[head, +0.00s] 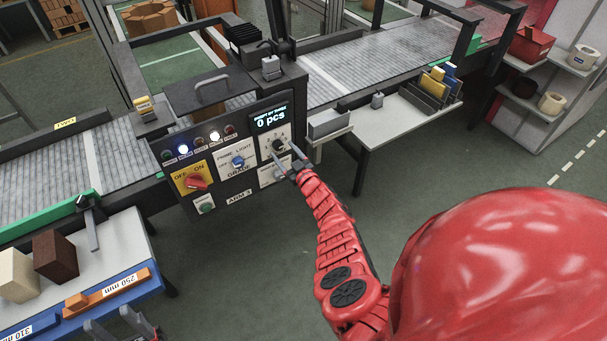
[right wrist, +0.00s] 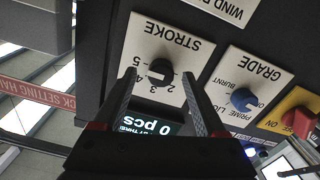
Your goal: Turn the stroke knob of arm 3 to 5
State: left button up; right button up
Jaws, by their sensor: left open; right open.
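The stroke knob (right wrist: 161,73) is a round black knob on a white plate marked STROKE (right wrist: 182,45), which appears upside down in the right wrist view. Digits 2 to 5 show around it; I cannot tell exactly which one it points at. In the head view the knob (head: 278,145) is at the right of the ARM 3 panel (head: 232,190). My right gripper (right wrist: 160,92) is open, its fingers on either side of the knob; contact is not clear. It also shows in the head view (head: 294,161). My left gripper (head: 114,320) is open at the bottom left, away from the panel.
The grade knob (head: 238,162) and red on/off switch (head: 196,182) sit left of the stroke knob. A display (head: 270,117) above reads 0 pcs. A grey ledge (head: 329,124) juts out to the right. Bricks (head: 55,256) stand on a table at left. Floor before the panel is clear.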

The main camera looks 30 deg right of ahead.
jog(key=s+b, duration=0.2)
jog(key=s, duration=1.4)
jog(key=shift+d+b, duration=0.15)
jog(key=shift+b, duration=0.15)
jog(key=shift+r, duration=0.1)
